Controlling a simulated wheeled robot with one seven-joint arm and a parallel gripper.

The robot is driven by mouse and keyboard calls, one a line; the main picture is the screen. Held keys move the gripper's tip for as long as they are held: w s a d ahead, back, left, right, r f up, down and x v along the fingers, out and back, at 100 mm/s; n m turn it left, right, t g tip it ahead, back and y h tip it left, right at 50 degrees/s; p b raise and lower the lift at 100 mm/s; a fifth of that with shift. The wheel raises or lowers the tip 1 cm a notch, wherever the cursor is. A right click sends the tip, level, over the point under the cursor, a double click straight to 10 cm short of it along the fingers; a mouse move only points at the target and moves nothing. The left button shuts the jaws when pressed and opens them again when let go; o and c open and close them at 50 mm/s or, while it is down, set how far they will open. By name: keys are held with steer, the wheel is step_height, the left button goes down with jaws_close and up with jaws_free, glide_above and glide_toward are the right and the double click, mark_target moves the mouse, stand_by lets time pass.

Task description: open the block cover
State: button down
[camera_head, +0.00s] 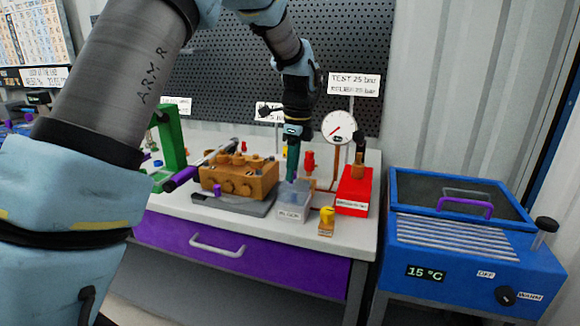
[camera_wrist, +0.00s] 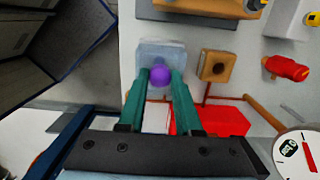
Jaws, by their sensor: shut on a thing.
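A small translucent grey-blue box (camera_head: 292,206) with a label on its front stands on the white bench. I take its top for the block cover; it also shows in the wrist view (camera_wrist: 160,50). A purple round knob (camera_wrist: 160,75) sits at the box's top. My gripper (camera_wrist: 161,74) points down over the box with its two teal fingers on either side of the knob, shut on it. In the head view my gripper (camera_head: 291,180) reaches the top of the box. Whether the cover is lifted off the box cannot be told.
An orange pump block (camera_head: 240,178) stands left of the box. A red pump (camera_head: 354,190) and a dial gauge (camera_head: 339,128) are to its right. A yellow-knobbed piece (camera_head: 327,220) is at the front edge. A blue bath (camera_head: 470,250) stands further right.

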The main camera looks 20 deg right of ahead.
mark_target(305, 186)
steer(key=shift+s+d+r+t+y+p, duration=0.45)
steer(key=shift+s+d+t+y+p, duration=0.15)
steer(key=shift+s+d+y+p, duration=0.1)
steer(key=shift+s+d+t+y+p, duration=0.4)
steer(key=shift+t+y, duration=0.3)
steer(key=c, duration=0.6)
jaws_free()
steer(key=shift+d+r, duration=0.1)
steer(key=shift+r, duration=0.05)
steer(key=b+v, duration=0.2)
steer(key=v, duration=0.8)
steer(key=shift+r, duration=0.3)
steer(key=shift+s, duration=0.15)
